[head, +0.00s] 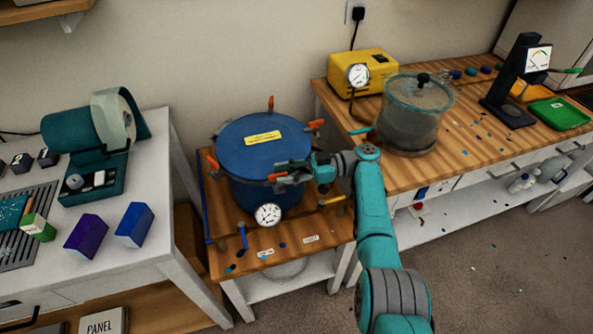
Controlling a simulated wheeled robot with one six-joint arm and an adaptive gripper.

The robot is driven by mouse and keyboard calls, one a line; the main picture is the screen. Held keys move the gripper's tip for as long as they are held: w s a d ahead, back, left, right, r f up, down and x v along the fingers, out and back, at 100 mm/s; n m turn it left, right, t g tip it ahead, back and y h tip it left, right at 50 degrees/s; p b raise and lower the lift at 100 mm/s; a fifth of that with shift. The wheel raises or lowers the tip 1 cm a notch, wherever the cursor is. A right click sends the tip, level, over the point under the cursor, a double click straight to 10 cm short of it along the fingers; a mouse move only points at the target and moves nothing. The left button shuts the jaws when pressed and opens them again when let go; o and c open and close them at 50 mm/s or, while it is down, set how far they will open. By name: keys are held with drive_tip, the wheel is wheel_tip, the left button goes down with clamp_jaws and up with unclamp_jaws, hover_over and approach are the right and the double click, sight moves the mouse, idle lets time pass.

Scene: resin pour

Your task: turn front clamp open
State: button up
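A blue pressure pot (262,190) stands on a small wooden-topped table, with its round blue lid (250,146) on. Orange-tipped clamps sit around the lid rim: a back clamp (270,104), a right clamp (315,124), a left clamp (212,162) and the front clamp (279,177). The back and right clamp handles stick up and outward. My gripper (292,172) comes in from the right at the front clamp, its fingers at or beside the orange part. The fingers partly hide the clamp, and their grip on it is too small to make out.
A round gauge (268,214) is on the pot's front. A blue-handled valve (242,235) and a yellow handle (334,200) are low at its sides. A clear chamber (411,115) and yellow pump (362,72) stand on the right bench. A white table (150,200) is left.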

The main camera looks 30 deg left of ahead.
drive_tip(key=shift+v, duration=2.75)
